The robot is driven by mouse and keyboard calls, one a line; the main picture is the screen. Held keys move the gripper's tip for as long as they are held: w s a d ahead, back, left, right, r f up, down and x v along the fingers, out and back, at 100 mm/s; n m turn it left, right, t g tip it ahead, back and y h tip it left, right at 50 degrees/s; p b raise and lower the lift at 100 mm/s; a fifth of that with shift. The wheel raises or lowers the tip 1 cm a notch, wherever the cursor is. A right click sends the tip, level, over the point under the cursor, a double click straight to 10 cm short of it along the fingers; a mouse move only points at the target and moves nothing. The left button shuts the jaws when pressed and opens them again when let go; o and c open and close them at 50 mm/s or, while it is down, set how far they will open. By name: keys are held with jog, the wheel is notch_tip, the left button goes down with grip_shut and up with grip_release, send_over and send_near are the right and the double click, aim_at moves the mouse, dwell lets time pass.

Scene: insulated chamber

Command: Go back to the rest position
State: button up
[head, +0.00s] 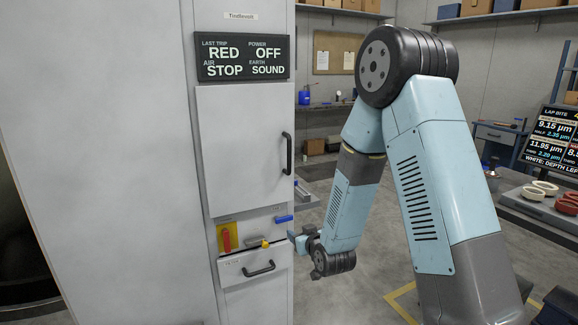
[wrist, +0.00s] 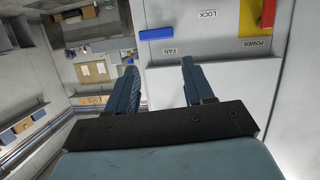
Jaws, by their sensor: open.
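My gripper (head: 295,239) is low beside the right edge of the white cabinet (head: 110,160), just below the blue lever (head: 284,219). In the wrist view my gripper (wrist: 157,64) has its two blue fingers apart, with nothing between them. There the blue lever (wrist: 170,34), labelled FAN, is beyond the fingertips and appears apart from them. My arm is folded, its elbow high and its forearm hanging down.
The cabinet also has a red handle (head: 226,240) on a yellow plate, a yellow knob (head: 264,243), a door handle (head: 287,153) and a drawer handle (head: 258,269). Its display (head: 243,58) reads RED, OFF, STOP, SOUND. A table with rings (head: 533,193) stands right.

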jog(key=s+d+r+m+g+h, duration=0.1)
jog(key=s+d+r+g+h, duration=0.1)
jog(key=s+d+r, duration=0.55)
jog(key=s+d+r+m+g+h, duration=0.15)
jog(key=d+r, duration=0.35)
jog(key=r, duration=0.5)
jog(key=s+d+r+m+g+h, duration=0.1)
jog(key=s+d+r+g, duration=0.1)
jog(key=s, duration=1)
jog(key=s+d+r+m+g+h, duration=0.1)
jog(key=s+d+r, duration=0.4)
jog(key=s, duration=0.7)
jog(key=shift+s+d+r+g, duration=0.25)
jog(key=shift+r+g, duration=0.1)
jog(key=shift+g, duration=0.4)
jog(key=shift+m, duration=0.25)
jog(key=shift+c, duration=0.9)
